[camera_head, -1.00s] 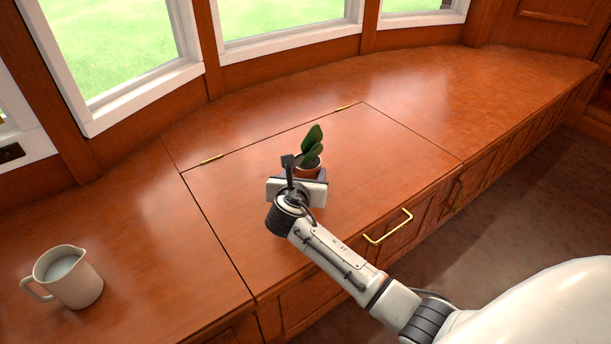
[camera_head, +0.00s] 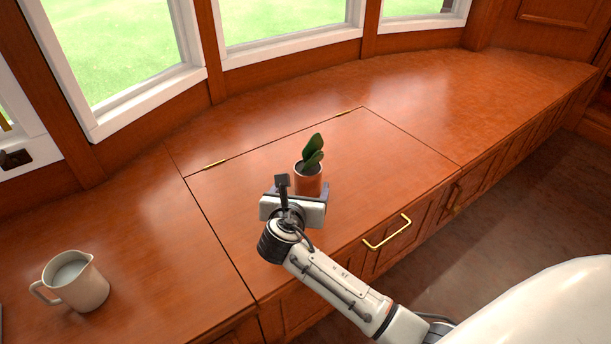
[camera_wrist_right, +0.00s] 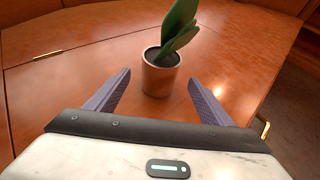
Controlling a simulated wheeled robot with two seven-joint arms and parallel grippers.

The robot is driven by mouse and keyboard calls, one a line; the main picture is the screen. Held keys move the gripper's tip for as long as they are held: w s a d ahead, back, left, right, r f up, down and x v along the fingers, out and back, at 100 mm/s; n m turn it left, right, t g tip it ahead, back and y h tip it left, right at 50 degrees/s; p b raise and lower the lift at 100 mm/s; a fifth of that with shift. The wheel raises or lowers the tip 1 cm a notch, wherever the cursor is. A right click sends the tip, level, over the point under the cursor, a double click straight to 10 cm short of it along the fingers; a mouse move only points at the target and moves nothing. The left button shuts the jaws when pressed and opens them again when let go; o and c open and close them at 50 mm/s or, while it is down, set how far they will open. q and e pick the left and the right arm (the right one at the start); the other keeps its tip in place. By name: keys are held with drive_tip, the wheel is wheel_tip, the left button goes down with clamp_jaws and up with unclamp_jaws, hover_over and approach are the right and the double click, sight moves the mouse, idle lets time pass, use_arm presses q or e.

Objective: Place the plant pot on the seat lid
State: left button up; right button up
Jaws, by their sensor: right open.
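The plant pot (camera_head: 309,181) is a small terracotta pot with dark soil and green paddle-shaped leaves. It stands upright on the seat lid (camera_head: 377,150), the hinged wooden panel with a brass handle at its front. My right gripper (camera_head: 297,194) is just in front of the pot in the head view. In the right wrist view the gripper (camera_wrist_right: 157,98) is open, with one finger on each side and clear space between them and the pot (camera_wrist_right: 160,74), which stands beyond or near the fingertips. My left gripper is not in view.
A beige pitcher (camera_head: 76,282) with pale liquid stands on the bench at the left. Two brass hinges lie along the lid's back edge, and a brass handle (camera_head: 387,232) is at its front. The bench to the right is clear. Windows line the back.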

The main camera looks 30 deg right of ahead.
drive_tip(key=p+v, duration=0.1)
drive_tip(key=v, duration=0.4)
drive_tip(key=shift+s+a+r, duration=0.15)
drive_tip(key=shift+s+a, duration=0.1)
drive_tip(key=shift+s, duration=0.05)
